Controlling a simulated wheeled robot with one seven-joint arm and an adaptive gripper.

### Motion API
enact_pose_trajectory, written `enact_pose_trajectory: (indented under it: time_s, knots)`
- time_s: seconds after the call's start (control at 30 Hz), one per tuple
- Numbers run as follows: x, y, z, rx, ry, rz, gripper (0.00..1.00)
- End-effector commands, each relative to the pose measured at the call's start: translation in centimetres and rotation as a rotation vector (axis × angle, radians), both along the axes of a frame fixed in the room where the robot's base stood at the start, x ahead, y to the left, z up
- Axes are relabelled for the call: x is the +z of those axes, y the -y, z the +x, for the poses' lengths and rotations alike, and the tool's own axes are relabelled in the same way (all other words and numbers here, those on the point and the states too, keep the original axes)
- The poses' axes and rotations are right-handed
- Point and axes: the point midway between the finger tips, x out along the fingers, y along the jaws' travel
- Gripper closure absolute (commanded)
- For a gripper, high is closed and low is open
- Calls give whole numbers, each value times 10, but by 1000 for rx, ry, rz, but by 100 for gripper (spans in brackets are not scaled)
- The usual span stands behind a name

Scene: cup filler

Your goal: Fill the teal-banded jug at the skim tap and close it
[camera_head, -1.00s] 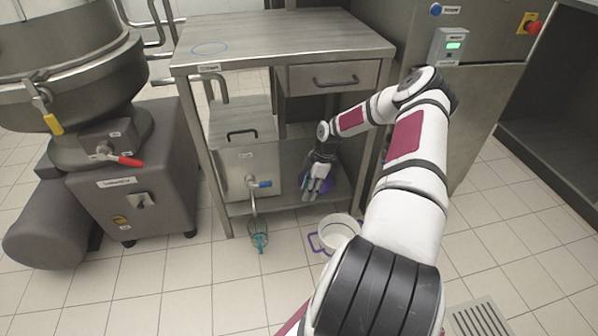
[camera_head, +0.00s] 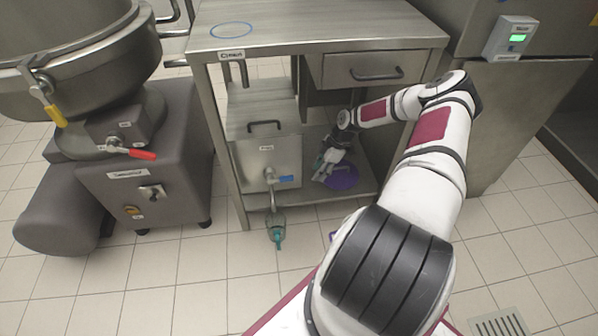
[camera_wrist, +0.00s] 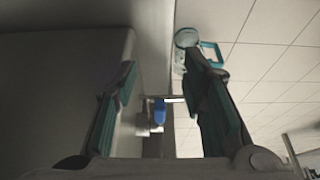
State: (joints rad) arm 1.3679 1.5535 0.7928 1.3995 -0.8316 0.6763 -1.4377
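The teal-banded jug (camera_head: 276,232) stands below the skim tap (camera_head: 270,177) in the head view. Its rim and teal handle also show at the top of the wrist view (camera_wrist: 187,38). I cannot tell how full it is. The tap is on the front of a steel box and has a blue lever (camera_head: 286,179). My gripper (camera_head: 321,168) is to the right of the lever, apart from it. In the wrist view my gripper (camera_wrist: 160,76) has its fingers spread and empty, with the blue lever (camera_wrist: 159,112) seen between them, farther off.
The steel box (camera_head: 262,150) sits on the lower shelf under a steel table (camera_head: 320,25). A purple disc (camera_head: 343,178) lies on that shelf behind my gripper. A mixer (camera_head: 140,150) with red and yellow levers stands at left. Tiled floor in front is partly clear.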

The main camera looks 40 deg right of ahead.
Motion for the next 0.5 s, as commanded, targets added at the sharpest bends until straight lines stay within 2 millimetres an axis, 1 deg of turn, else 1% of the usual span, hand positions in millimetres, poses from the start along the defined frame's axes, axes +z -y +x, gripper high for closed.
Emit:
enact_pose_trajectory:
  time_s: [0.03,0.3,0.5]
  knots:
    - [-1,-8,5,5,1,1,62]
    - [-1,-49,33,5,1,0,62]
    - [-2,-75,50,4,1,0,62]
